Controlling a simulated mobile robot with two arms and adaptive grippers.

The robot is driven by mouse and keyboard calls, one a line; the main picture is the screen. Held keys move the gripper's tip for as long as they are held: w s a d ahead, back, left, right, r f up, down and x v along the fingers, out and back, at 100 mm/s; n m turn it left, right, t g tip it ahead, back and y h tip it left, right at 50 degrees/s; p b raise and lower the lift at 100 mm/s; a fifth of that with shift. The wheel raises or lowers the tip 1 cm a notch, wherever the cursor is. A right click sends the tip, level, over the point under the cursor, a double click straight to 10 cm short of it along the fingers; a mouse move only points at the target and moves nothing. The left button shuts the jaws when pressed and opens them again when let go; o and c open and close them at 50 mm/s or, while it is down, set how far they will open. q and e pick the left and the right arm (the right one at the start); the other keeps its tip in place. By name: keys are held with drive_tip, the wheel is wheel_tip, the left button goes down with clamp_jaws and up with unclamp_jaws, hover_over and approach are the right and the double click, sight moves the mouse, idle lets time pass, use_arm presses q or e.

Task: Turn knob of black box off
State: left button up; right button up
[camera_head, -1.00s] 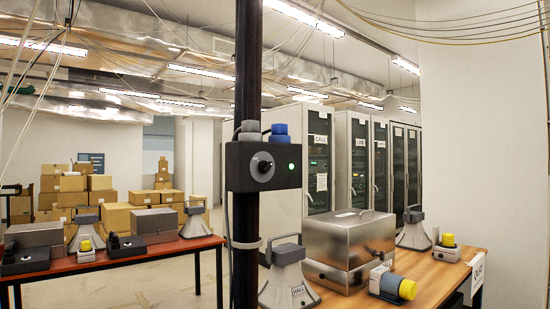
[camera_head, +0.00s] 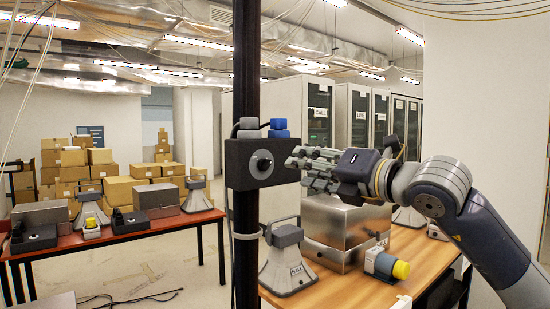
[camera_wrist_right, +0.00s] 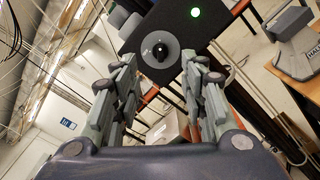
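The black box (camera_head: 239,174) is fixed to a dark vertical post at the centre of the head view. Its front has a round grey dial with a black knob (camera_head: 263,164). In the right wrist view the knob (camera_wrist_right: 160,50) lies ahead, between the fingers, and a green light (camera_wrist_right: 195,13) glows beside it. My right gripper (camera_head: 290,164) comes in from the right, just right of the box's face, with its fingers pointing at it. In the wrist view its fingers (camera_wrist_right: 158,72) are spread and empty, apart from the knob. My left gripper is not in view.
The black post (camera_head: 246,60) stands upright in front of me. A red-topped table (camera_head: 150,229) with more devices is at left.

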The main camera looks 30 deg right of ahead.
sight(270, 163)
drive_tip(key=w+p, duration=0.1)
drive_tip(key=w, duration=0.2)
drive_tip(key=w+a+p, duration=0.1)
drive_tip(key=w+p, duration=0.1)
drive_tip(key=w, duration=0.1)
drive_tip(key=w+p, duration=0.2)
drive_tip(key=w, duration=0.1)
drive_tip(key=shift+a+r, duration=0.15)
drive_tip(key=shift+a, duration=0.2)
drive_tip(key=shift+w+a+f+p, duration=0.15)
drive_tip(key=shift+w+f+p, duration=0.1)
drive_tip(key=shift+w+p, duration=0.4)
drive_tip(key=shift+w, duration=0.1)
clamp_jaws()
